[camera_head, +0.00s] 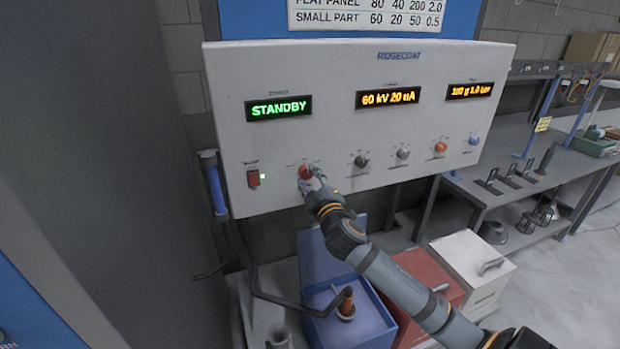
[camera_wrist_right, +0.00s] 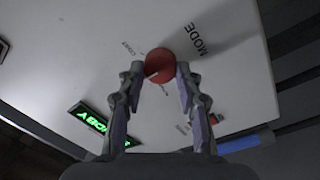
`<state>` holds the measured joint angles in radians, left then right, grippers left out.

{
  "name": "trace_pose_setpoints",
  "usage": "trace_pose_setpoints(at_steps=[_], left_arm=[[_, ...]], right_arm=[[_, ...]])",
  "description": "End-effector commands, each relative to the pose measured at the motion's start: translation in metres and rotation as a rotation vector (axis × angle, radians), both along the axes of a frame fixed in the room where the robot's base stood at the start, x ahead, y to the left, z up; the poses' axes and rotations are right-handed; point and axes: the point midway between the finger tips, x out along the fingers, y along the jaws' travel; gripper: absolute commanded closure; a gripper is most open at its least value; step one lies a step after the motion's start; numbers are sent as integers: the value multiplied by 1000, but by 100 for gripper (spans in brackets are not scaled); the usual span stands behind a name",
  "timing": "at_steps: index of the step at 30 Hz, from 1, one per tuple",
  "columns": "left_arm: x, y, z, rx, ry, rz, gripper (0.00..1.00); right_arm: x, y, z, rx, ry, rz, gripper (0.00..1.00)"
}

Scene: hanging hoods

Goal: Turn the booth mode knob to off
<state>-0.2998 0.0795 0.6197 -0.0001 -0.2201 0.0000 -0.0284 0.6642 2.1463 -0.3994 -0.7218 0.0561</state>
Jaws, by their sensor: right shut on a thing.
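The booth mode knob (camera_head: 305,172) is red and sits at the lower left of the grey control panel (camera_head: 330,135). In the right wrist view the knob (camera_wrist_right: 160,65) is round, beside the printed word MODE. My right gripper (camera_head: 312,181) reaches the panel and is shut on the knob. In the wrist view its two fingertips (camera_wrist_right: 160,72) are on either side of the knob. The label marks around the knob are partly hidden or too small to read. The left display (camera_head: 279,108) reads STANDBY in green. My left gripper is not in view.
A blue bin (camera_head: 375,318) and a red box (camera_head: 425,275) stand below.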

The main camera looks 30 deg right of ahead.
Motion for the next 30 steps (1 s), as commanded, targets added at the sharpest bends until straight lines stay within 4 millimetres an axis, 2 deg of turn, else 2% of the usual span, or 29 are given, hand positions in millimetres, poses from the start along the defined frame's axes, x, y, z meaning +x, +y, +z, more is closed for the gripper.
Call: trace_pose_setpoints(at_steps=[20, 21, 25, 30], left_arm=[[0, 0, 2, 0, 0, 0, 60], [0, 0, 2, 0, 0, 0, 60], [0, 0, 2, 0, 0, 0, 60], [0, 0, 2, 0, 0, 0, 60]], right_arm=[[0, 0, -1, -54, 14, 0, 97], [0, 0, -1, -54, 14, 0, 61], [0, 0, 0, -53, 14, 0, 44], [0, 0, 0, -53, 14, 0, 42]])
